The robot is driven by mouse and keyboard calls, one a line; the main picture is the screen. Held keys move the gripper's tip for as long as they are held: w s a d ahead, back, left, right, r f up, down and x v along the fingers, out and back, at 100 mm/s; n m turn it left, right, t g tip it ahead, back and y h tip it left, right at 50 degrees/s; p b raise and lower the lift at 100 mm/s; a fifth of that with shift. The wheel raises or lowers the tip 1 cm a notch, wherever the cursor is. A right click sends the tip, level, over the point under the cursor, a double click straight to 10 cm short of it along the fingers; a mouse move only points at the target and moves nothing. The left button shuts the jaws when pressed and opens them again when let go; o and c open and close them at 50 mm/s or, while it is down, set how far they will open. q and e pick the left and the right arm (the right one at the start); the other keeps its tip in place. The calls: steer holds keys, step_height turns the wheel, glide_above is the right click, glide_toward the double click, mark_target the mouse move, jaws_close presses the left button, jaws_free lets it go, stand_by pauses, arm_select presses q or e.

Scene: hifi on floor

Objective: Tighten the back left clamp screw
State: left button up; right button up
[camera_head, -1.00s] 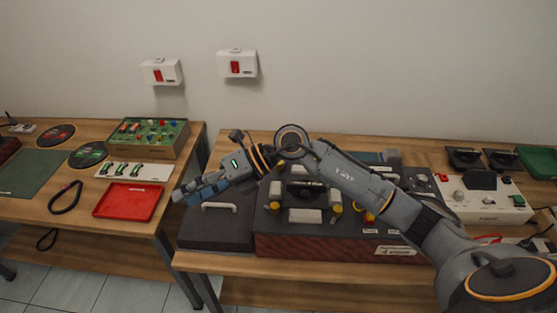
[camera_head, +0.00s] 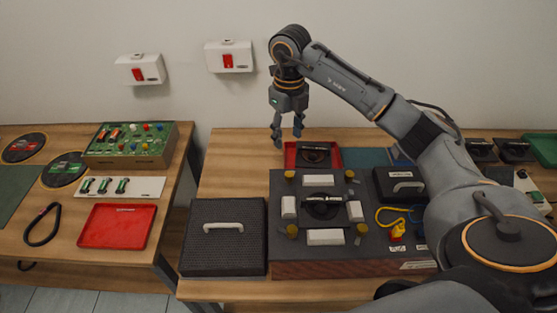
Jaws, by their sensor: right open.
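The back left clamp screw (camera_head: 290,175) is a small yellow knob at the back left corner of the dark fixture board (camera_head: 380,262). Other yellow knobs sit at the back right (camera_head: 349,175), front left (camera_head: 292,231) and front right (camera_head: 361,229). Between them lies a round black part (camera_head: 321,206) with pale blocks around it. My right gripper (camera_head: 288,138) hangs fingers down, open and empty. In the picture it is just above the back left screw, apart from it. My left gripper is out of view.
A grey case with a white handle (camera_head: 223,228) stands left of the board. A red tray (camera_head: 290,153) with a black part lies behind it. A black box (camera_head: 399,186) and a yellow cable (camera_head: 397,228) are on its right. The bench (camera_head: 232,160) is bare at back left.

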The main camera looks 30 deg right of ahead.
mark_target(289, 174)
steer(key=f, duration=0.1)
steer(key=s+f+p, duration=0.1)
steer(key=f, duration=0.1)
steer(key=s+f+p, duration=0.1)
steer(key=f, duration=0.1)
steer(key=shift+s, duration=0.1)
steer(key=f, duration=0.2)
steer(key=f+p, duration=0.1)
steer(key=shift+w+f, duration=0.4)
step_height(289, 174, down, 3)
steer(key=shift+f+p, duration=0.15)
steer(key=shift+p, duration=0.2)
steer(key=shift+f, duration=0.45)
steer(key=shift+c, duration=0.2)
jaws_close()
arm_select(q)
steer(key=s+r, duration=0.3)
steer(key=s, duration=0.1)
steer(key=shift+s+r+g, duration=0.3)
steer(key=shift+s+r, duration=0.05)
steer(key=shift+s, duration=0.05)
